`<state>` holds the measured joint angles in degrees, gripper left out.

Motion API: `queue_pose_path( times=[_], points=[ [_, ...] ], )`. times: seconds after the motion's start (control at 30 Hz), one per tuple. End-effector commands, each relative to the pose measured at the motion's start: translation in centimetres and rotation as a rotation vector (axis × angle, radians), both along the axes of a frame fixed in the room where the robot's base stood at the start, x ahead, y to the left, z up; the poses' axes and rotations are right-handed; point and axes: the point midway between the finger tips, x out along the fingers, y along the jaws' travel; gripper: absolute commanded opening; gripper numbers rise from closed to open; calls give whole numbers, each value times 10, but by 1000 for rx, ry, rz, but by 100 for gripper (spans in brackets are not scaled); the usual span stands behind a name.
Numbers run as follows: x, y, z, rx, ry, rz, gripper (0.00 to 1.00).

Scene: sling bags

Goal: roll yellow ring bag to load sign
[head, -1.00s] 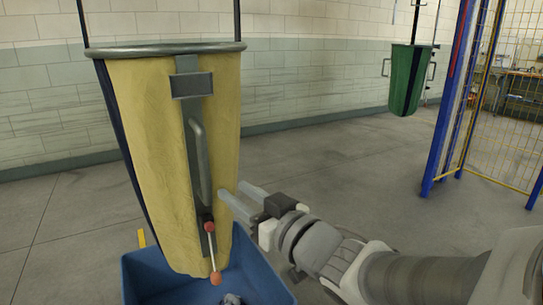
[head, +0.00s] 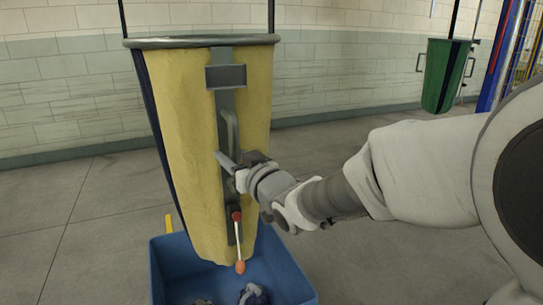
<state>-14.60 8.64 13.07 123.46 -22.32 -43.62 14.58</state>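The yellow bag (head: 183,150) hangs upright from dark straps under a grey metal ring (head: 200,42). A dark strip down its front carries a blank plate (head: 226,77) and a grey vertical handle (head: 230,130). Below the handle is a short pull with a red knob and an orange end (head: 239,267). My gripper (head: 236,160) is at the lower part of the handle, one finger showing across the strip. Whether its fingers are closed on the handle is hidden. I see no load sign.
A blue bin (head: 172,285) holding crumpled grey-blue items stands below the yellow bag. A green bag (head: 447,75) hangs at the back right, near blue posts and yellow mesh (head: 490,65). A block wall is behind. The grey floor at left is open.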

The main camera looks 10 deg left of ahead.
Motion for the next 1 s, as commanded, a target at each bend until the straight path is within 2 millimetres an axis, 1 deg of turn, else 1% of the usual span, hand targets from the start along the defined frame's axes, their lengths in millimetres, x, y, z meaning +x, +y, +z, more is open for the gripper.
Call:
queue_pose_path(
  times=[0.13,0.43,0.57,0.6,0.67,1.0],
  points=[
    [6,7,-1,-1,0,1,40],
    [7,7,0,-1,0,1,40],
    [7,7,0,-1,0,1,16],
    [7,7,0,-1,0,1,9],
    [7,7,0,-1,0,1,0],
    [7,7,0,-1,1,1,0]
  ],
)
